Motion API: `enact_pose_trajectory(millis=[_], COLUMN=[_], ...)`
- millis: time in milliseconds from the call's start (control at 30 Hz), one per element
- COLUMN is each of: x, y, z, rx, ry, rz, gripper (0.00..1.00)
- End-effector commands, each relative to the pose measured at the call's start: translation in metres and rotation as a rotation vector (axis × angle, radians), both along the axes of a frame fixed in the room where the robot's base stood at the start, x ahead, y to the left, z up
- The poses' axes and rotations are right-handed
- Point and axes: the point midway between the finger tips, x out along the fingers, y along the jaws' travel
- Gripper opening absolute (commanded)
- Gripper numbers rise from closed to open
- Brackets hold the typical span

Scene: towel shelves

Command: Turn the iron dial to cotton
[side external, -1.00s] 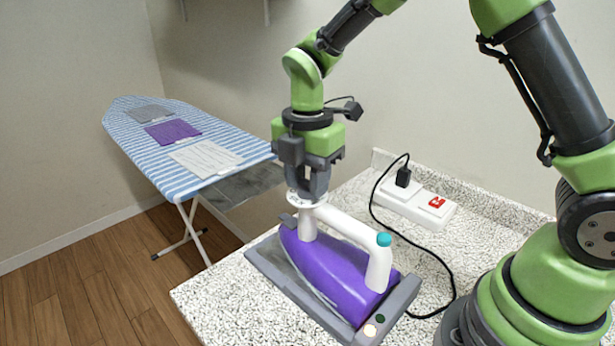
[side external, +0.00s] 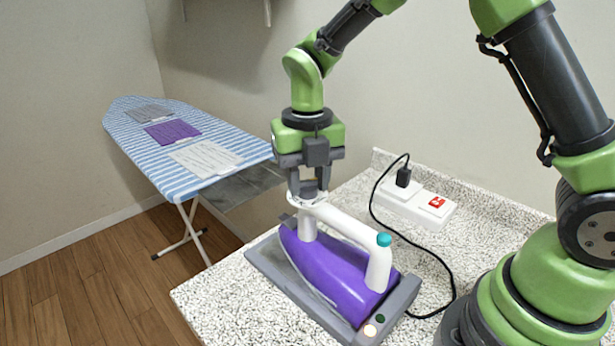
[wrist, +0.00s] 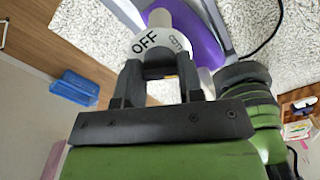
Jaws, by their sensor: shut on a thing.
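The purple and white iron (side external: 335,270) rests on a grey stand (side external: 320,318) on the counter. Its white dial (side external: 294,199) sits at the front end of the handle. My gripper (side external: 308,191) points straight down and is shut on the dial's knob. In the wrist view the dial (wrist: 148,42) shows "OFF" and, to its right, a partly cut-off word that looks like "COTT". The knob between the fingers (wrist: 160,78) is largely hidden. I cannot make out a pointer mark.
A power strip (side external: 400,204) with a black plug and a red switch lies at the counter's back; a black cord runs from it. A striped ironing board (side external: 150,130) with folded cloths stands at left. A small light (side external: 370,330) on the stand glows.

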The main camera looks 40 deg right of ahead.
Motion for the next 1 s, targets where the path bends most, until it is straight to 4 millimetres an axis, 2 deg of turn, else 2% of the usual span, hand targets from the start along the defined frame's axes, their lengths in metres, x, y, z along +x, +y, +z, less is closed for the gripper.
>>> enact_pose_trajectory(millis=[400,967,1000], x=[0.0005,0.0004,0.0004], y=[0.0001,0.0001,0.0001], z=[0.0005,0.0005,0.0005], rx=[0.0,0.0,0.0], ry=[-0.002,-0.002,-0.002], rz=[0.199,0.23,0.23], gripper=[0.11,0.11,0.39])
